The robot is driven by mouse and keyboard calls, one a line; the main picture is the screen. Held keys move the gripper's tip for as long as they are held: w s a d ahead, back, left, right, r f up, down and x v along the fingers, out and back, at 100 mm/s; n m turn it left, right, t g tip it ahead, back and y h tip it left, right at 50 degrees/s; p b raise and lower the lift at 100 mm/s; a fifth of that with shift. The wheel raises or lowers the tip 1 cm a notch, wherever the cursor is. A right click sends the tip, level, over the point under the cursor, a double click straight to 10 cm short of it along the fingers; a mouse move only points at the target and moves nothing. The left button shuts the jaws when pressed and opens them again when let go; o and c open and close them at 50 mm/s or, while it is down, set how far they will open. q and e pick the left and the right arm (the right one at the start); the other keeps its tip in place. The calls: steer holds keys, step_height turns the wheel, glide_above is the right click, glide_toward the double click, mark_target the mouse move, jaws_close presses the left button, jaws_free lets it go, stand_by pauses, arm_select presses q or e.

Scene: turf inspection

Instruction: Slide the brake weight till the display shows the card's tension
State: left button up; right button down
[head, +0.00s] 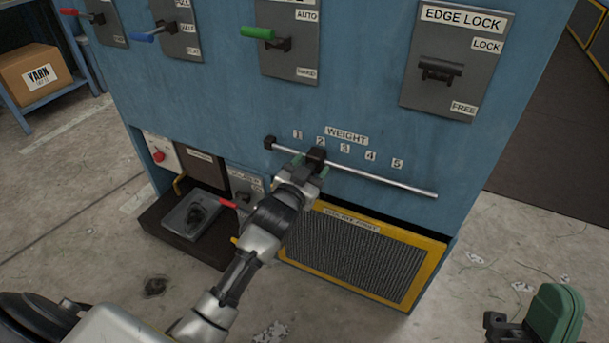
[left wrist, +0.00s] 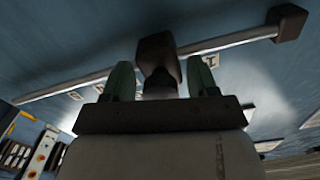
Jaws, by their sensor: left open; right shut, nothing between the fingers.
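The brake weight (head: 317,154), a dark block, sits on a silver rail (head: 380,179) below the WEIGHT label, at about mark 2. My left gripper (head: 308,168) is at the weight from the front. In the left wrist view the weight (left wrist: 158,58) stands between the tips of my open green fingers (left wrist: 162,82), with slim gaps seeming to show on both sides; contact cannot be told. My right gripper (head: 545,318) is shut and empty at the bottom right, away from the machine. Neither the display nor the card can be made out.
Above the rail are the green-handled AUTO lever (head: 262,35) and the EDGE LOCK lever (head: 440,70). A yellow-framed grille (head: 350,255) is below. A red-tipped lever (head: 229,203) and a grey tray (head: 190,222) lie left of my forearm. A yarn box (head: 38,72) stands far left.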

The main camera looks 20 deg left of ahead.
arm_select(q)
steer(key=s+p, duration=0.3)
steer(key=s, duration=0.7)
steer(key=shift+s+a, duration=0.2)
steer(key=shift+s, duration=0.1)
arm_select(e)
steer(key=w+f+g+h, duration=0.3)
steer(key=w+f+g, duration=0.3)
steer(key=g, duration=0.2)
steer(key=shift+a+f, duration=0.15)
steer(key=shift+f, duration=0.2)
